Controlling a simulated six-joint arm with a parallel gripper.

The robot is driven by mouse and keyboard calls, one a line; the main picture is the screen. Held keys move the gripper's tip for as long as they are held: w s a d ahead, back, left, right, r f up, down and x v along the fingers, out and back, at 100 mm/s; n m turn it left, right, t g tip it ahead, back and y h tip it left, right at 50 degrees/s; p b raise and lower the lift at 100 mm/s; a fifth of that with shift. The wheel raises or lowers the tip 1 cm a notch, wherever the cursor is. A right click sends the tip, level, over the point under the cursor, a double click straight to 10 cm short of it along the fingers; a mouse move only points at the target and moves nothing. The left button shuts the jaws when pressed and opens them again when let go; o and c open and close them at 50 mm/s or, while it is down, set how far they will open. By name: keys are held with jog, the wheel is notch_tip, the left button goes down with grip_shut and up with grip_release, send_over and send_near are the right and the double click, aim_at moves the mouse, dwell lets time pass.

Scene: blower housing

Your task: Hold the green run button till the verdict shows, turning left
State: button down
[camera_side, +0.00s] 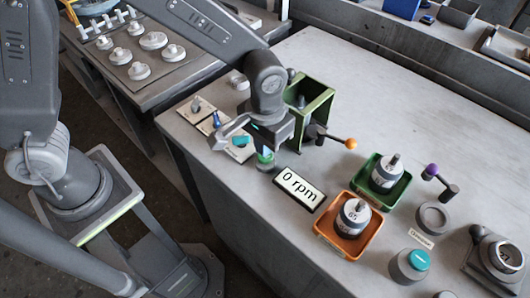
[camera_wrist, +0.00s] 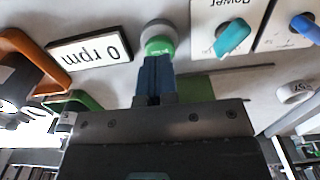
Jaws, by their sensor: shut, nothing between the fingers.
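The green run button (camera_wrist: 160,47) sits in a pale round collar at the top of the wrist view. In the side view the green button (camera_side: 265,157) is partly hidden under my gripper (camera_side: 264,149). My gripper (camera_wrist: 157,62) is shut and empty, its blue fingers pointing at the button. The fingertips overlap the button's near edge in the wrist view; I cannot tell whether they press it. The display (camera_side: 299,188) beside the button reads "0 rpm", and it reads the same, upside down, in the wrist view (camera_wrist: 90,52).
A teal knob labelled Power (camera_wrist: 232,38) and a blue switch (camera_wrist: 305,28) are near the button. A green fixture (camera_side: 313,98) with an orange-knobbed lever (camera_side: 350,144) stands behind. Orange (camera_side: 325,229) and green (camera_side: 364,188) trays hold housings. Bench is clear at back right.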

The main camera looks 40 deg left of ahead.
jog(key=shift+f, duration=1)
dwell(2.8)
jog(key=shift+r, duration=0.85)
jog(key=shift+r, duration=3)
